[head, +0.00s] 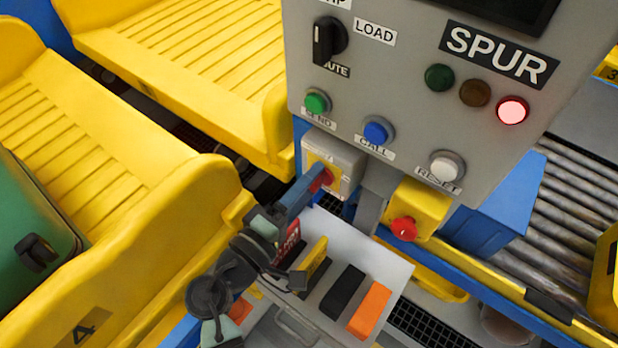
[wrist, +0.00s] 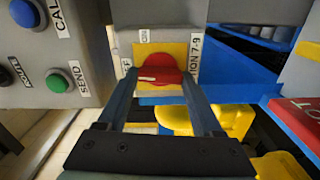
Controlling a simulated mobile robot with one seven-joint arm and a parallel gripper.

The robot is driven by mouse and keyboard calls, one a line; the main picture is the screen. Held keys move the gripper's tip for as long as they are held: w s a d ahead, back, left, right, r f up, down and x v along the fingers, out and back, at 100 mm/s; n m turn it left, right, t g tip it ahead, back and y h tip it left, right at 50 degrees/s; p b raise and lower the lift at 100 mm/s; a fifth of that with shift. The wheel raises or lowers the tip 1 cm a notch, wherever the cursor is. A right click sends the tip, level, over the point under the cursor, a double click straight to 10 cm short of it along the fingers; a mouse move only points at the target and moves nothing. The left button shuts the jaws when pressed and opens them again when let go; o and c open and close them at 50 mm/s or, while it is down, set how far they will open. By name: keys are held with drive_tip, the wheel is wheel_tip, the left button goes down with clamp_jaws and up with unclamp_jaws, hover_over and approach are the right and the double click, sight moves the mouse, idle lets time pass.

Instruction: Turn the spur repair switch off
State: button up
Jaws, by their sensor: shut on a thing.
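The repair switch is a grey box (head: 347,160) below the SPUR panel, with a yellow plate and a red rotary handle (head: 327,176). In the wrist view the red handle (wrist: 160,68) lies across the yellow plate, with a white mark on its left part. A label ending in "7-9" is on the right of the plate and a partly hidden label is on the left. My gripper (head: 317,185) is shut on the red handle, a finger at each side of it in the wrist view (wrist: 163,84). The fingers partly hide the switch in the head view.
The SPUR panel (head: 400,85) hangs above, with a lit red lamp (head: 512,110) and several buttons. A red mushroom button (head: 404,229) on a yellow box sits close to the right. A white shelf (head: 385,262) with coloured blocks lies below; yellow trays (head: 200,60) stand left.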

drive_tip(key=shift+n, duration=0.5)
idle(0.3)
drive_tip(key=o, duration=1.4)
drive_tip(key=shift+c, duration=0.2)
drive_tip(key=shift+s, duration=0.1)
drive_tip(key=b+v, duration=0.1)
drive_tip(key=v, duration=1.2)
drive_tip(key=shift+b, duration=0.3)
